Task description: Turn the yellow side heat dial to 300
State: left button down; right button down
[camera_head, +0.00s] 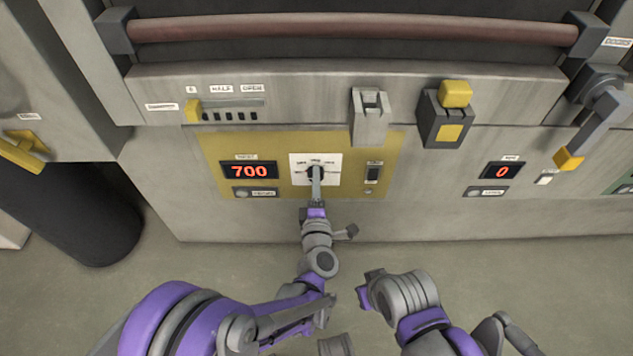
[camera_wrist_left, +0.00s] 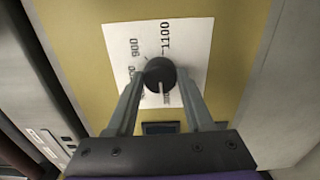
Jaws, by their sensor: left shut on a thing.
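The yellow panel (camera_head: 285,187) shows a red readout (camera_head: 249,171) of 700. Beside it, a white scale plate (camera_head: 331,159) carries the heat dial, a round black knob (camera_wrist_left: 160,74) with a white pointer line. In the left wrist view the plate (camera_wrist_left: 185,40) shows 900 and 1100; other marks are partly hidden by the knob and fingers. My left gripper (camera_head: 316,178) is at the dial, its fingers (camera_wrist_left: 162,88) on both sides of the knob and shut on it. My right gripper (camera_head: 368,288) hangs low, away from the panel; its jaws are unclear.
A small switch (camera_head: 373,173) is right of the dial. A slider with a yellow knob (camera_head: 193,110), a grey latch (camera_head: 370,118) and a yellow-and-black latch (camera_head: 446,115) sit above. Another readout (camera_head: 502,171) shows 0. A long brown handle bar (camera_head: 350,28) crosses the top.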

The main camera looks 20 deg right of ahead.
pick_arm(q)
jog(key=shift+n, duration=0.7)
jog(key=shift+c, duration=1.4)
grip_release()
jog(key=v, duration=1)
jog(key=shift+s+p, duration=0.35)
jog(key=shift+s, duration=0.05)
jog(key=shift+a+r, duration=0.1)
